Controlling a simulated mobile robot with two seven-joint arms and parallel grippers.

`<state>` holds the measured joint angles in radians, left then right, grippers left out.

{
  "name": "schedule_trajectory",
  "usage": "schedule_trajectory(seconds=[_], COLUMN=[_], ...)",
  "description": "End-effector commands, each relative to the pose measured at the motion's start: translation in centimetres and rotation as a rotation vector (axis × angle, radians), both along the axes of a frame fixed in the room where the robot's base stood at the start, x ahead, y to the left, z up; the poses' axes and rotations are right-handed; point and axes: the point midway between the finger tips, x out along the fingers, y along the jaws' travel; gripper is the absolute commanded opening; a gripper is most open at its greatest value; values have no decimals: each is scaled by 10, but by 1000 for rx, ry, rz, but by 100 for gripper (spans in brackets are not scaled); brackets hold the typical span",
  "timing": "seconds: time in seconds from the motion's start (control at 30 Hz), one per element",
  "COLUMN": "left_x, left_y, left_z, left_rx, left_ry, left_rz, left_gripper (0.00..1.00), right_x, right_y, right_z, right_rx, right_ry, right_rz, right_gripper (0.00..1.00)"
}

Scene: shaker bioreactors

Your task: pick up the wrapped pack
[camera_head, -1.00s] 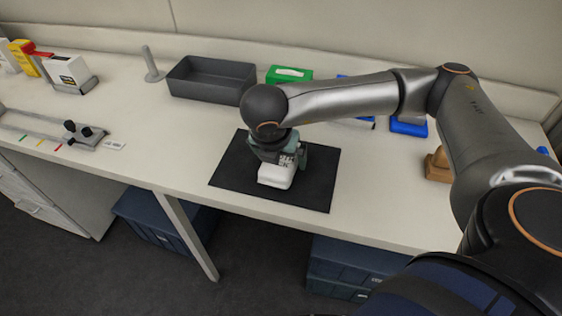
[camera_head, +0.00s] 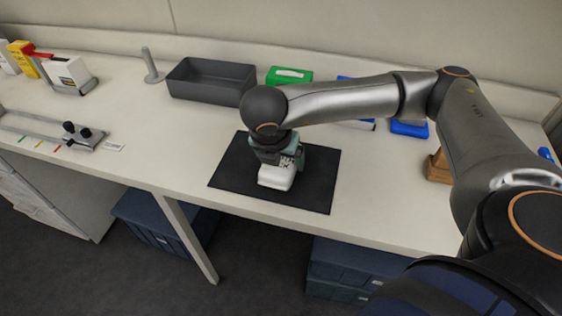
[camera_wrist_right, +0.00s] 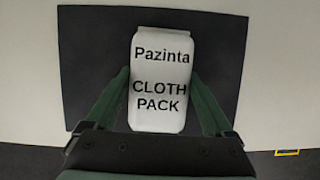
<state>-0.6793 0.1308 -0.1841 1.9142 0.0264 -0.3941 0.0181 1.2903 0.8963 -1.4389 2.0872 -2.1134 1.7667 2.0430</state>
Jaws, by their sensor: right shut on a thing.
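The wrapped pack (camera_head: 277,177) is white and sits at the black mat (camera_head: 318,185) on the bench. In the right wrist view the pack (camera_wrist_right: 160,62) reads "Pazinta CLOTH PACK". My right gripper (camera_head: 283,165) is over the pack from above, and its two green fingers (camera_wrist_right: 160,95) press on the pack's left and right sides. It is shut on the pack. I cannot tell whether the pack touches the mat. The gripper hides the pack's far part in the head view. My left gripper is not in view.
A grey open bin (camera_head: 210,80) stands behind the mat, with a green box (camera_head: 289,75) to its right. A brown block (camera_head: 437,168) and blue items (camera_head: 409,127) lie on the right. The bench's front edge is close to the mat.

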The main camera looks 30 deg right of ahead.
Motion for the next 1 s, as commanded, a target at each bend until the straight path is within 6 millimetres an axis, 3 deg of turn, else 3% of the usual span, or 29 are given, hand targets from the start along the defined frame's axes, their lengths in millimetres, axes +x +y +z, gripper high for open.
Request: schedule_trajectory(seconds=[0.03,0.27,0.83,0.97,1.0], left_x=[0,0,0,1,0], left_y=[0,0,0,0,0], left_z=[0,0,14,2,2], left_rx=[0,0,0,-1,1], left_ry=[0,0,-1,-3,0], left_rz=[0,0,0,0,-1], left_gripper=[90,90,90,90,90], right_x=[0,0,1,1,-11], right_y=[0,0,0,1,-2], right_z=[0,0,10,39,50], right_rx=[0,0,1,3,2], right_ry=[0,0,-3,-8,-6], right_rz=[0,0,-1,1,2], right_gripper=[54,29,29,29,29])
